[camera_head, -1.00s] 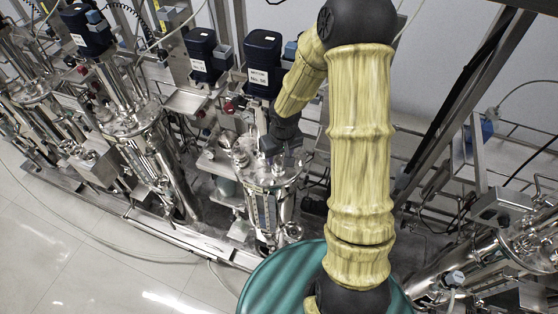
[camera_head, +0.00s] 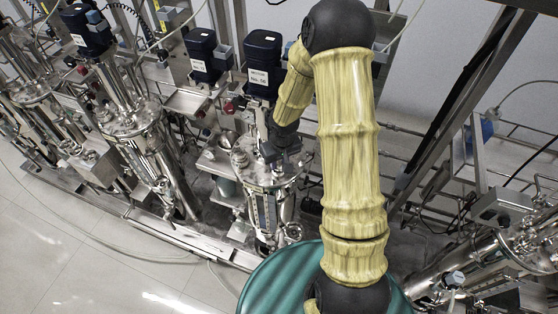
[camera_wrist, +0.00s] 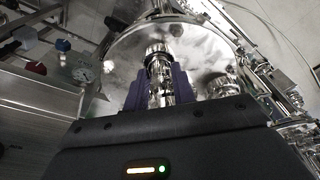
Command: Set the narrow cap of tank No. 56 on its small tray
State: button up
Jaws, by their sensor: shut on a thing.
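Tank No. 56 (camera_head: 266,205) stands left of my arm, under a dark motor (camera_head: 263,62) labelled No. 56. Its round shiny lid (camera_wrist: 208,52) fills the upper middle of the wrist view. My gripper (camera_wrist: 160,88) is over the lid, its dark purple fingers shut on a narrow shiny metal piece, which I take for the narrow cap (camera_wrist: 159,72). I cannot tell whether the cap is clear of the lid. In the head view my gripper (camera_head: 270,152) hides part of the lid. A flat metal plate (camera_head: 214,160) is left of the tank; I cannot tell whether it is the small tray.
A second metal fitting (camera_wrist: 221,87) stands on the lid right of my fingers. A gauge (camera_wrist: 84,74) is at the left. A neighbouring tank (camera_head: 150,150) stands further left. Open floor (camera_head: 80,240) lies at lower left.

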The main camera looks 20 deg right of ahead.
aim_at(280, 163)
jog(key=shift+r+p, duration=0.35)
grip_shut()
jog(key=shift+r, duration=0.25)
jog(key=shift+r, duration=0.1)
jog(key=shift+r+p, duration=2.8)
jog(key=shift+r, duration=0.15)
jog(key=shift+f, duration=0.1)
jog(key=shift+d, duration=0.1)
